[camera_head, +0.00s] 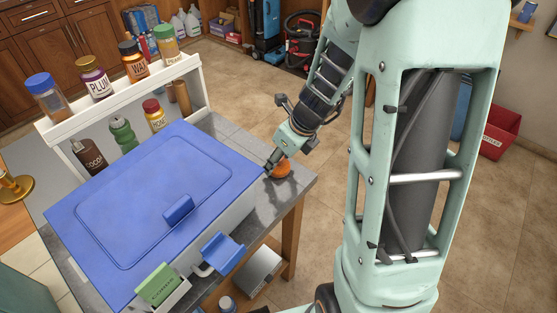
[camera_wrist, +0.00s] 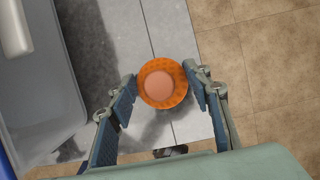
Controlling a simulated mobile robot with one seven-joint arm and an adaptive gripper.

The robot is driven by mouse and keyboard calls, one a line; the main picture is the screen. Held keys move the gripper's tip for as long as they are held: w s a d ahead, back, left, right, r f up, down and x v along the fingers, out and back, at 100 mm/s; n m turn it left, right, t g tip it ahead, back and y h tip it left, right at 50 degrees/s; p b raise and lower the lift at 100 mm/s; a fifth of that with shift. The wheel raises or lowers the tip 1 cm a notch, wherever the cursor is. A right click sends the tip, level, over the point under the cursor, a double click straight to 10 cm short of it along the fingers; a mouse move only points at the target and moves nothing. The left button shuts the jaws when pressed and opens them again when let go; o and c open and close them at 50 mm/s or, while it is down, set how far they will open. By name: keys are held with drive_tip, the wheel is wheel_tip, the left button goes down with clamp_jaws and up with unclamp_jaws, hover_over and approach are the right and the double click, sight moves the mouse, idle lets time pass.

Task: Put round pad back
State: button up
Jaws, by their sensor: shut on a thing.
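The round pad (camera_wrist: 162,84) is an orange disc with a paler pinkish round centre in the wrist view. My gripper (camera_wrist: 163,88) is shut on it, with one finger on each side of its rim. In the head view the orange pad (camera_head: 283,169) shows below my gripper (camera_head: 275,163), at the right end of the grey table. I cannot tell whether the pad touches the tabletop or is held just above it.
A large bin with a blue lid (camera_head: 150,200) fills most of the table (camera_head: 298,185), left of my gripper. A white rack (camera_head: 130,92) with several jars stands behind it.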

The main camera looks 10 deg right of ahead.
drive_tip(key=shift+f, duration=0.2)
drive_tip(key=o, duration=1)
drive_tip(key=shift+r, duration=0.1)
drive_tip(key=p+v, duration=0.4)
drive_tip(key=v, duration=0.8)
drive_tip(key=shift+r, duration=0.2)
drive_tip(key=shift+w, duration=0.15)
